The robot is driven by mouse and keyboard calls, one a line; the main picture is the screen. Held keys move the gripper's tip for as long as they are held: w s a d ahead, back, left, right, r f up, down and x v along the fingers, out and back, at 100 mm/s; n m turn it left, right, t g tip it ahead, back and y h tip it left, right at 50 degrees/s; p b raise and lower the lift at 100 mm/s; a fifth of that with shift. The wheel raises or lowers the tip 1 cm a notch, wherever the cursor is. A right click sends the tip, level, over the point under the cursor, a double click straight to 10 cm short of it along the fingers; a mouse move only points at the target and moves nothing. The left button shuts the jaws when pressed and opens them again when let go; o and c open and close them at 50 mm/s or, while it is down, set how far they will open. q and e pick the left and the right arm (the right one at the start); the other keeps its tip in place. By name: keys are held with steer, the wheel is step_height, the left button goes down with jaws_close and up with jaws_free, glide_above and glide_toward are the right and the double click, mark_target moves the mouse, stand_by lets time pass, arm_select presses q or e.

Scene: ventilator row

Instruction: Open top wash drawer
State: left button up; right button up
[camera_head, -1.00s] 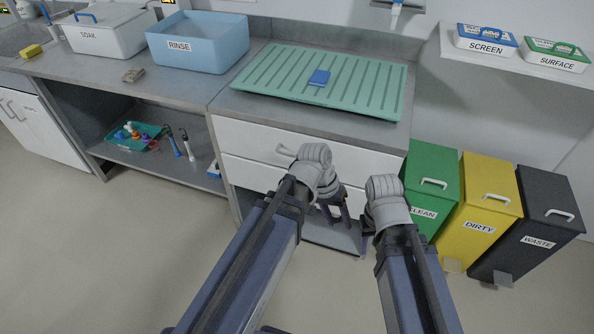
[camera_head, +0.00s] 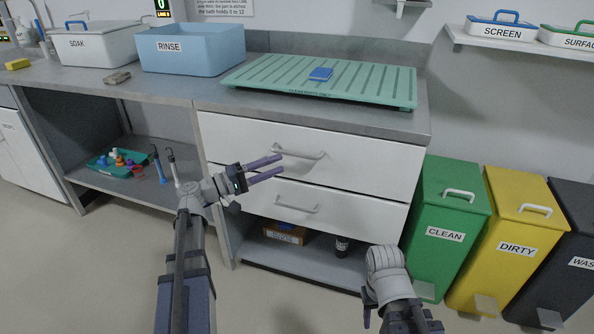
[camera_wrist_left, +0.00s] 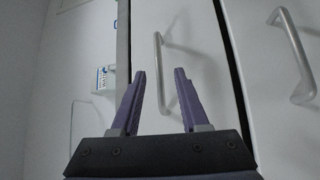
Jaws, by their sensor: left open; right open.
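The top drawer (camera_head: 250,140) is a white front with a bar handle (camera_head: 300,153), under the grey counter. It looks shut. A second white drawer (camera_head: 345,213) with its own handle (camera_head: 297,205) is below it. My left gripper (camera_head: 281,167) is open and empty, its purple fingers pointing right just below the left part of the top handle. In the left wrist view, a bar handle (camera_wrist_left: 160,72) shows beyond the open fingers (camera_wrist_left: 160,75), between their tips and apart from them. My right gripper (camera_head: 370,302) is low at the front, mostly hidden behind its wrist.
A green drain mat (camera_head: 250,75) with a blue block (camera_head: 321,74) lies on the counter. Green (camera_head: 450,200), yellow (camera_head: 510,230) and dark bins stand right of the drawers. An open shelf below holds a small box (camera_head: 285,235). Floor in front is clear.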

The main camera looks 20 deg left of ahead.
mark_target(297, 154)
arm_select(q)
steer(key=p+x, duration=0.1)
steer(key=x, duration=0.6)
steer(key=shift+w+r, duration=0.15)
steer(key=shift+w, duration=0.15)
jaws_close()
stand_by(0.4)
stand_by(1.0)
